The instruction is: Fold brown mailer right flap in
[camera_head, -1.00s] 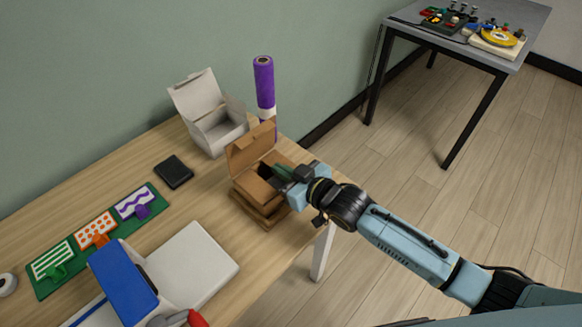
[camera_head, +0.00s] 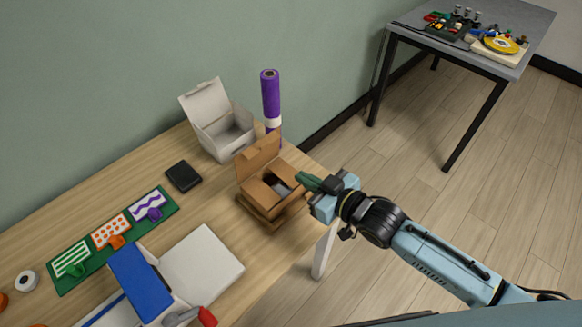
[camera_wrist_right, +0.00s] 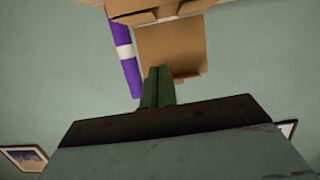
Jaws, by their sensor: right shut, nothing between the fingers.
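The brown mailer (camera_head: 258,217) is an open cardboard box near the table's right edge, its lid raised at the back. Its left flap (camera_head: 259,195) lies inward over the opening. A brown panel (camera_head: 290,174) shows at the right side, partly behind my fingers; I cannot tell how far it is folded. Something grey shows inside. My right gripper (camera_head: 301,178) is shut and empty at the box's right rim; I cannot tell whether it touches. In the right wrist view its green fingers (camera_wrist_right: 158,78) are together, in front of the raised lid (camera_wrist_right: 172,45). My left gripper is out of view.
A purple roll (camera_head: 270,95) stands behind the mailer and an open white box (camera_head: 228,135) at its back left. A black wallet-like item (camera_head: 183,176), green card board (camera_head: 75,280) and flat white box (camera_head: 203,262) lie left. The table drops off right of the mailer.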

